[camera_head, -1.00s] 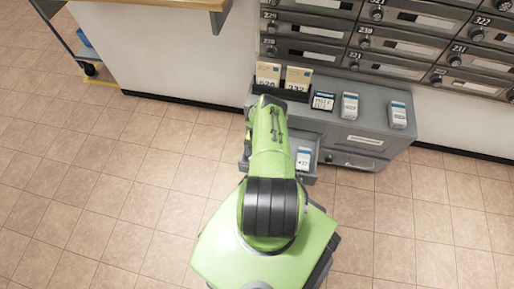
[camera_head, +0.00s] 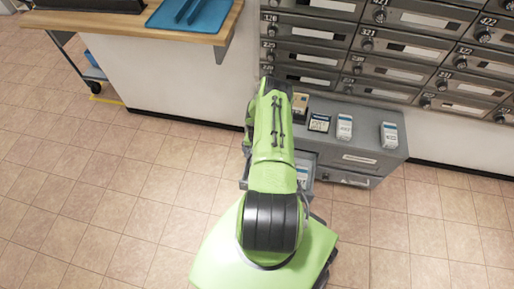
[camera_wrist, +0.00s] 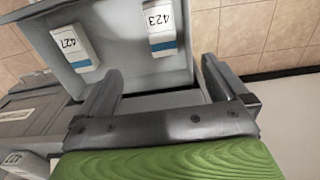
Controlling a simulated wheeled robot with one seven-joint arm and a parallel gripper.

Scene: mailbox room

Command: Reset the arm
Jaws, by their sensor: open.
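My green arm (camera_head: 270,150) stretches up the middle of the head view toward the grey cabinet under the mailboxes. My gripper's end is hidden behind the arm there. In the wrist view my gripper (camera_wrist: 163,85) is open, with its two dark fingers apart and nothing between them. Beyond the fingers is a grey open drawer (camera_wrist: 120,68) holding two white-and-blue boxes, one marked 427 (camera_wrist: 73,48) and one marked 423 (camera_wrist: 162,28).
The grey cabinet (camera_head: 372,142) carries several small boxes and cards on top. Grey numbered mailboxes (camera_head: 400,50) fill the wall above. A wooden counter (camera_head: 150,25) with a blue tray (camera_head: 190,14) stands at upper left. The tiled floor (camera_head: 100,190) at left is clear.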

